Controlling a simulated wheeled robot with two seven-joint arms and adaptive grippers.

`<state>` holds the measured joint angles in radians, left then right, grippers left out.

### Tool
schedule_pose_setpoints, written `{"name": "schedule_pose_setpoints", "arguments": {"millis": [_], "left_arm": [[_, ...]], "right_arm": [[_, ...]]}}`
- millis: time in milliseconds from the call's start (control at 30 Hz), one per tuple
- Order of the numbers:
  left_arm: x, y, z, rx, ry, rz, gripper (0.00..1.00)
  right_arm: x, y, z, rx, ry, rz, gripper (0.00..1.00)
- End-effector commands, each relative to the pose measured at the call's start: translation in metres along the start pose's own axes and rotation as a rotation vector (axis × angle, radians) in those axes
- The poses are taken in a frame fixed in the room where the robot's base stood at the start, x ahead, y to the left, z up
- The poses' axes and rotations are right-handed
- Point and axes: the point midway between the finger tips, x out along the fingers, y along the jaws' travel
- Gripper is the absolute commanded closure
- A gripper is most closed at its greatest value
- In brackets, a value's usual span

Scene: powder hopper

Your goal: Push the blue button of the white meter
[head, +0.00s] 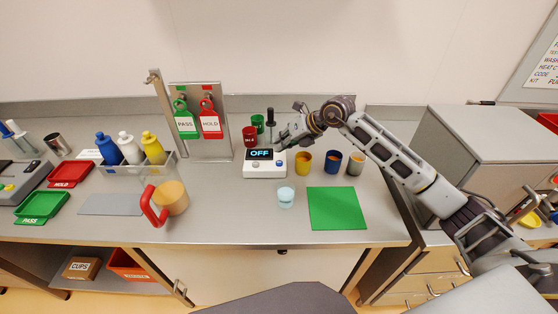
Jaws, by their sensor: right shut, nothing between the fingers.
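The white meter (264,164) stands on the steel bench near the middle of the head view, and its dark display reads OFF. A blue button (279,165) shows on its front face, at the right below the display. My right gripper (280,145) is shut and empty. Its fingertips are close to the meter's upper right side, in front of the upright probe. I cannot tell whether they touch the meter. My left gripper is not in view.
Yellow (304,162), blue (333,161) and grey (355,163) cups stand right of the meter. A pale glass jar (286,197) and a green mat (338,208) lie in front. A red-handled container (170,198) and a bottle caddy (152,168) are left.

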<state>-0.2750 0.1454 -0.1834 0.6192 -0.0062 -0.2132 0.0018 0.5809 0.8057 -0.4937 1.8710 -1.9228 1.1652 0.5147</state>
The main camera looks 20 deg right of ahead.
Motion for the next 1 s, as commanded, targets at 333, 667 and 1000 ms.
{"name": "schedule_pose_setpoints", "arguments": {"millis": [333,667,1000], "left_arm": [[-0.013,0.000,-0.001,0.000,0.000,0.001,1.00],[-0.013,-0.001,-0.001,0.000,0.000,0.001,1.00],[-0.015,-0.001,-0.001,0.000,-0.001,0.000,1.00]], "right_arm": [[-0.015,0.011,0.011,-0.001,-0.001,0.000,1.00],[-0.016,0.011,0.011,0.000,0.000,0.000,1.00],[-0.017,0.012,0.013,0.000,0.000,0.000,1.00]]}}
